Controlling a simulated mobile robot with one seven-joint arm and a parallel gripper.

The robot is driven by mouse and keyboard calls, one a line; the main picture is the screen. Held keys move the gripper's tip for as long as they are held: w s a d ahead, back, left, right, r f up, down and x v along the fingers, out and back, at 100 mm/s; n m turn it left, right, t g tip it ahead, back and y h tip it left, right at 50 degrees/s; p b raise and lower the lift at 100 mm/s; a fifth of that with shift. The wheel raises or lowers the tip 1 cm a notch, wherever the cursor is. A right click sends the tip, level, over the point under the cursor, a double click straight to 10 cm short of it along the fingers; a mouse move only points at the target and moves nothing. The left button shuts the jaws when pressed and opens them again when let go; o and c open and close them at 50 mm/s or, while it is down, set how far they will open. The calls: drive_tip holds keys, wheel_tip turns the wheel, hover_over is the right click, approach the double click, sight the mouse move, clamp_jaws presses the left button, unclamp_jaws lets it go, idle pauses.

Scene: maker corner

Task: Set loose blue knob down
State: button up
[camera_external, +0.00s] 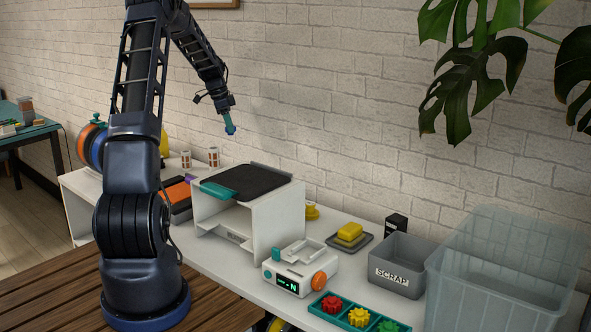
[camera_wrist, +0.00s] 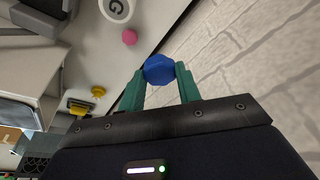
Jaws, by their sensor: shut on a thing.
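The blue knob (camera_wrist: 159,70) is held between the teal fingertips of my gripper (camera_wrist: 160,80) in the wrist view. My gripper is shut on it. In the external view my gripper (camera_external: 229,122) points down, high above the back of the white bench, with the small blue knob (camera_external: 230,130) at its tip. The knob is clear of the bench and touches nothing but the fingers. A pink knob-like piece (camera_wrist: 129,37) lies on the bench in the wrist view, apart from the gripper.
A white stand with a dark top (camera_external: 255,181) rises from the bench. To its right are a white device (camera_external: 300,268), a gear tray (camera_external: 343,322), a grey SCRAP bin (camera_external: 402,278) and a clear tub (camera_external: 500,265). The brick wall (camera_external: 330,100) is close behind.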

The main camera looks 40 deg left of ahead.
drive_tip(key=s+d+r+m+g, duration=0.15)
drive_tip(key=d+m, duration=0.65)
drive_tip(key=d, duration=3.1)
drive_tip(key=s+d+m+g, duration=0.1)
drive_tip(key=d+m+g, duration=0.45)
drive_tip(key=d, duration=3.35)
wheel_tip(320, 180, down, 20)
drive_tip(key=m+t, duration=0.2)
drive_tip(key=m, duration=0.1)
drive_tip(key=shift+a+r+t, duration=0.1)
drive_tip(key=shift+t, duration=0.3)
drive_tip(key=o, duration=0.7)
drive_tip(key=shift+o, duration=1.2)
